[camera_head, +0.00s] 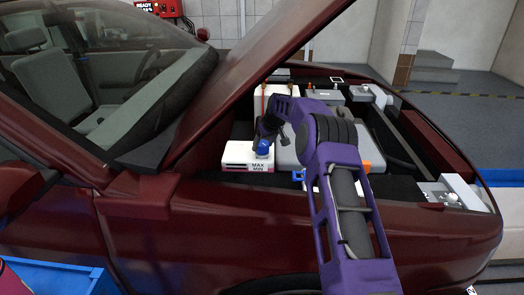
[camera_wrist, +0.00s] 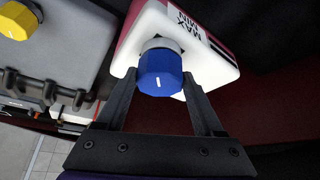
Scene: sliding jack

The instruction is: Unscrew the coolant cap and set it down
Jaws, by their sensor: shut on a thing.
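The coolant cap (camera_head: 263,147) is blue and ribbed. It sits at the top of the white reservoir (camera_head: 236,152), which has a MAX/MIN label on its front. In the wrist view the blue cap (camera_wrist: 161,72), with a white mark on its top, lies between the two dark fingers of my gripper (camera_wrist: 160,84), over the white neck of the reservoir (camera_wrist: 215,62). My gripper (camera_head: 264,136) is shut on the cap. From these views I cannot tell whether the cap is loose on the neck.
The raised hood (camera_head: 250,65) slants above the engine bay on the left. A grey engine cover (camera_head: 288,155) is beside the reservoir. A yellow cap (camera_wrist: 14,20) shows in the wrist view. The red fender (camera_head: 235,215) runs along the front. A blue cart (camera_head: 45,277) stands at bottom left.

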